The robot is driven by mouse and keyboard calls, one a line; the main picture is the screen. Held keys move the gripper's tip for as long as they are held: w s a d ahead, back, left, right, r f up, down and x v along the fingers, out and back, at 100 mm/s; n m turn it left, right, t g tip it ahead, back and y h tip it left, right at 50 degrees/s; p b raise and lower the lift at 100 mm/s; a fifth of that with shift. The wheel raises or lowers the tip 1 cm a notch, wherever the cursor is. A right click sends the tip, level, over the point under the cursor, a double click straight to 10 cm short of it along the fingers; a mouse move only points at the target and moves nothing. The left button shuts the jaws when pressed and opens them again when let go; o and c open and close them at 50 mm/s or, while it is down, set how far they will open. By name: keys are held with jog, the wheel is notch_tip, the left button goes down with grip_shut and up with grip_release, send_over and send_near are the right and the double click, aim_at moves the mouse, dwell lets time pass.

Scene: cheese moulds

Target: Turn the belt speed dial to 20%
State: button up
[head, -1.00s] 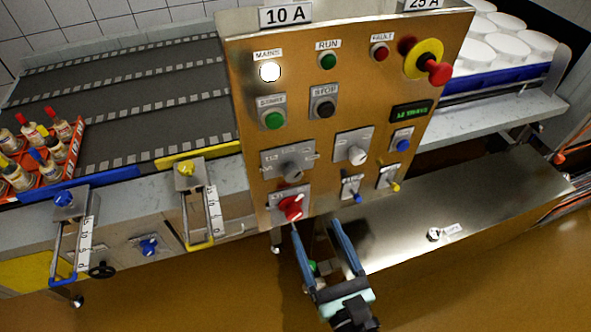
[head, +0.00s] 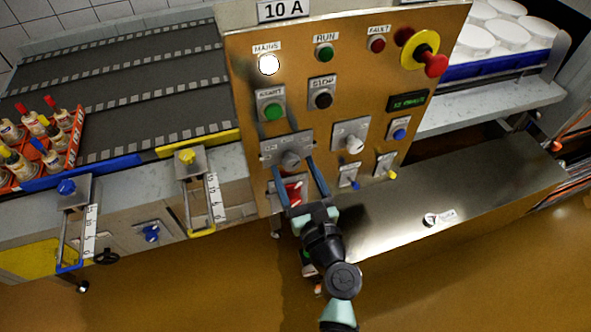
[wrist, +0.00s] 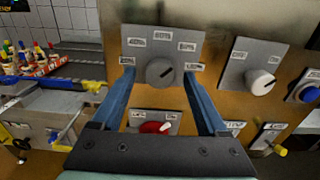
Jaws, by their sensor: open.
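The belt speed dial is a grey round knob (wrist: 160,72) on a grey plate with percent labels around it, in the wrist view. Its pale mark points to the upper right; small labels are hard to read. In the head view the dial (head: 290,158) is on the lower left of the brass-coloured panel (head: 345,95). My gripper (wrist: 158,75) is open, with one blue finger to each side of the dial, and nothing is held. In the head view my gripper (head: 284,146) reaches up the panel from below. I cannot tell whether the fingers touch the knob.
A red switch (wrist: 155,127) is just below the dial, between the fingers. A pale knob (head: 354,144) is to the right, with blue and yellow small controls beyond. A green button (head: 273,111) is above. A red emergency stop (head: 435,65) is at the upper right.

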grip_shut()
dwell(0.3)
